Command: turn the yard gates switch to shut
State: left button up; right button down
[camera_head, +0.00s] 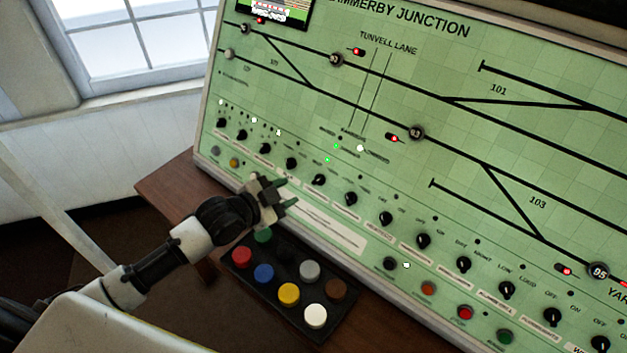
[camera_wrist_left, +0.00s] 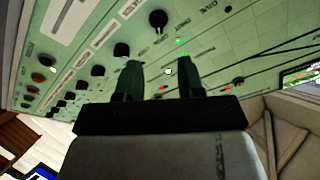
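The green signal panel (camera_head: 400,90) carries a row of black rotary switches, including one near the lower right (camera_head: 552,316) and others (camera_head: 423,241) along the row. Their labels are too small or blurred to read, so I cannot tell which is the yard gates switch. Letters starting "YAR" show at the right edge, cut off by the frame. My left gripper (camera_head: 288,194) is open and empty in front of the panel's lower left part. In the left wrist view its two fingers (camera_wrist_left: 160,78) stand apart, with panel knobs (camera_wrist_left: 122,49) beyond. My right gripper is out of view.
A dark tray of several coloured buttons (camera_head: 327,332) lies on the wooden desk (camera_head: 165,187) below my left gripper. Round push buttons (camera_head: 428,288) line the panel's lower edge. A window (camera_head: 140,40) is at the upper left. Space right of the gripper, before the panel, looks free.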

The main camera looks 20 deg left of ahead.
aim_at(318, 180)
pick_arm(q)
jog(key=p+x, duration=0.1)
jog(key=x, duration=0.8)
jog(key=shift+w+d+f, duration=0.15)
jog(key=shift+w+d, duration=0.1)
jog(key=shift+w, duration=0.05)
grip_shut()
